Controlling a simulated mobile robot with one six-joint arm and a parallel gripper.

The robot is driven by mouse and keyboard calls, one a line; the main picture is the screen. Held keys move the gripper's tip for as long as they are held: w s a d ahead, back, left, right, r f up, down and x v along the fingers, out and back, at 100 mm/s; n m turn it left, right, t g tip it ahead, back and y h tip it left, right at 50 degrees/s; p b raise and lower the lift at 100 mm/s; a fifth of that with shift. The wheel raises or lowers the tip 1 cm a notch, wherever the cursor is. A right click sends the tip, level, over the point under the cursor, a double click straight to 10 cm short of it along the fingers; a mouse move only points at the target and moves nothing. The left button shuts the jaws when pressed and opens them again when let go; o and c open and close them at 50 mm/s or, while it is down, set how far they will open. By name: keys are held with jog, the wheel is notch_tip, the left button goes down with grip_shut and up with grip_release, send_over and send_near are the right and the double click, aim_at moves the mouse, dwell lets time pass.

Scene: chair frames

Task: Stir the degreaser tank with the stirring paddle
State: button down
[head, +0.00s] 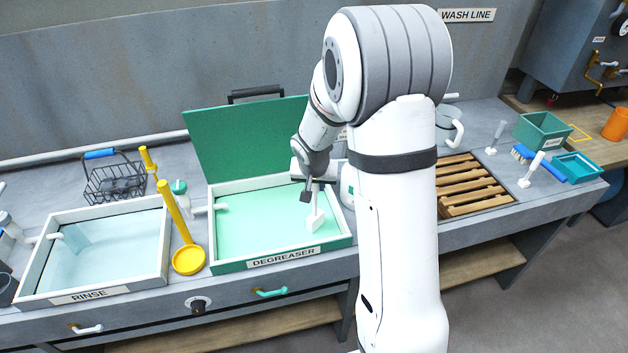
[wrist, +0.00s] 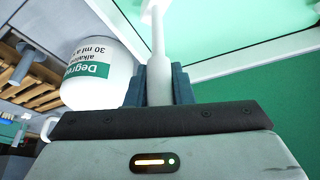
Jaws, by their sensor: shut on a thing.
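The degreaser tank (head: 342,241) is a white-rimmed basin of pale green liquid with a green front labelled DEGREASER. Its green lid (head: 245,140) stands open at the back. My gripper (head: 313,192) is over the tank's right part, shut on the upright white handle of the stirring paddle (head: 315,222). The paddle's white block end is low inside the tank's right half; I cannot tell how deep it sits in the liquid. In the wrist view, the dark fingers clasp the white handle (wrist: 158,55), and the block end is cut off at the top edge.
A white degreaser jug (wrist: 98,80) stands close beside the tank, mostly hidden by my arm in the head view. Left are a yellow ladle (head: 188,258), the rinse tank (head: 160,275) and a wire basket (head: 112,185). A wooden rack (head: 465,185) and brushes lie right.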

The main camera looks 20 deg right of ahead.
aim_at(315, 213)
notch_tip(315, 213, down, 11)
jog(key=b, duration=0.7)
jog(key=shift+f, duration=0.2)
jog(key=shift+a+b, duration=0.1)
jog(key=shift+b, duration=0.2)
jog(key=shift+a+f+b, duration=0.15)
jog(key=shift+a+b, duration=0.4)
jog(key=s+a+b, duration=0.1)
jog(key=b, duration=0.1)
jog(key=s+a+b, duration=0.1)
jog(key=s+b, duration=0.1)
jog(key=shift+s, duration=0.15)
jog(key=shift+d, duration=0.1)
dwell(0.4)
